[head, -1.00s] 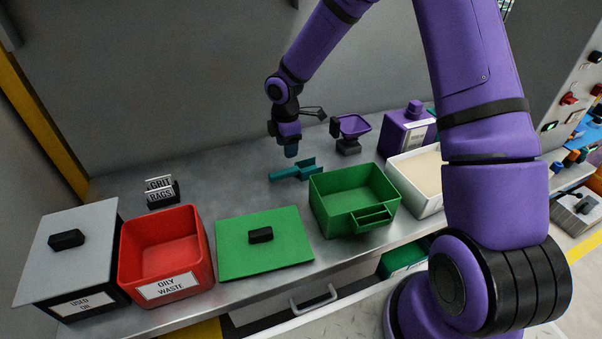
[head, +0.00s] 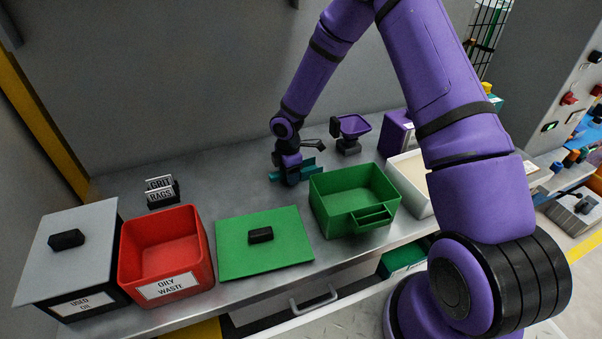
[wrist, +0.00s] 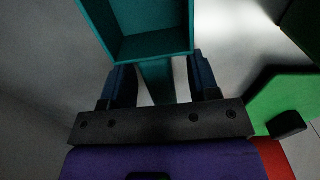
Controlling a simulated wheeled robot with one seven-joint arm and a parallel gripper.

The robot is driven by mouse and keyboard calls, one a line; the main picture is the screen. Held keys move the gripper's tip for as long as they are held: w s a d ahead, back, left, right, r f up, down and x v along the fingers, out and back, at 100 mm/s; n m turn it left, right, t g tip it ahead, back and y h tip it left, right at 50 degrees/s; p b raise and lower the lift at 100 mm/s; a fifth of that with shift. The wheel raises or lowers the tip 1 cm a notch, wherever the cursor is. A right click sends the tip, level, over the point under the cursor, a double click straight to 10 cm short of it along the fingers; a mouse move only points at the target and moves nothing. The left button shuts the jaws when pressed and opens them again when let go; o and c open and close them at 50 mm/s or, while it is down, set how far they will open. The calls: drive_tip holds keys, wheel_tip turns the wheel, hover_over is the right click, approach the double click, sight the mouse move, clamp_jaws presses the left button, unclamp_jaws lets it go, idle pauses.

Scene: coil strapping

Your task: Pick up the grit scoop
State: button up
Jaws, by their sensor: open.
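The grit scoop (head: 308,170) is teal and lies on the metal bench behind the green bin. In the wrist view its open box-shaped pan (wrist: 150,45) is at the top, and its handle (wrist: 157,82) runs down between my two fingers. My gripper (head: 290,180) is down at the scoop in the head view. In the wrist view my gripper (wrist: 160,82) is open, with one dark blue finger on each side of the handle and a visible gap at each side. Part of the handle is hidden behind the gripper in the head view.
The green bin (head: 330,210) stands close at the right front, with a white container (head: 408,190) beyond it. A purple funnel holder (head: 350,130) is behind. A green lid (head: 240,250), red oily waste bin (head: 140,265) and GRIT/RAGS sign (head: 160,190) lie leftward. Bench between is clear.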

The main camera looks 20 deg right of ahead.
clamp_jaws()
idle(0.3)
wheel_tip(320, 180, up, 10)
drive_tip(key=shift+f, duration=0.1)
idle(0.4)
